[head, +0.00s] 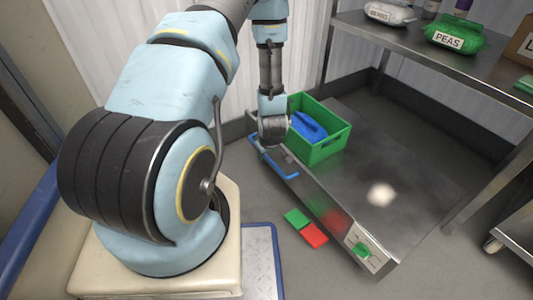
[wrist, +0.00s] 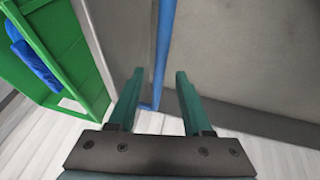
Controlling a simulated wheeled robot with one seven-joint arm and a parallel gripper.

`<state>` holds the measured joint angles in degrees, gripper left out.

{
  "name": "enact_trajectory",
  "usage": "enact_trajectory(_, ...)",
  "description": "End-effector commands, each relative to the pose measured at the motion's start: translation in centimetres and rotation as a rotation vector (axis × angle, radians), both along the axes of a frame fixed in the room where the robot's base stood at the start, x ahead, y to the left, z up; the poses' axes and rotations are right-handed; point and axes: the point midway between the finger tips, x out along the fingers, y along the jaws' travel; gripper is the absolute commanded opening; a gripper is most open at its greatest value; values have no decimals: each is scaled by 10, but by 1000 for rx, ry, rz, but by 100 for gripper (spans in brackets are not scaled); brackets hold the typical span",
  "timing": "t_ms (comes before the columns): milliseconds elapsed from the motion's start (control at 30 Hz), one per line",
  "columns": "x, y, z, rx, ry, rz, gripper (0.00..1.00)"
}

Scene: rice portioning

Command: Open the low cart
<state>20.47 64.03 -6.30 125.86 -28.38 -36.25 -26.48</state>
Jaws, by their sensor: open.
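The low cart (head: 425,175) is a dark grey metal tray with low walls, right of centre in the head view. A blue handle (head: 286,174) runs along its near left side. My gripper (wrist: 158,80) is open in the wrist view. A blue bar (wrist: 163,45), seemingly the handle, passes through the gap between its fingers. I cannot tell whether they touch it. In the head view my wrist is above the handle's left end and hides the fingers.
A green crate (head: 322,148) holding a blue thing (head: 309,125) stands at the cart's left end. A metal shelf (head: 400,45) with labelled bags overhangs the cart. A green tile (head: 297,218) and a red tile (head: 314,236) lie on the floor. Floor before the cart is otherwise clear.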

Motion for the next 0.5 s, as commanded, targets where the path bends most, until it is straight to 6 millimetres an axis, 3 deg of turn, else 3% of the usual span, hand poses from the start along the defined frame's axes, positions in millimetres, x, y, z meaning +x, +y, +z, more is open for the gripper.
enact_trajectory(300, -26, -3, 60, -1, -1, -2, 50)
enact_trajectory(500, -37, -3, 83, -1, -1, 0, 50)
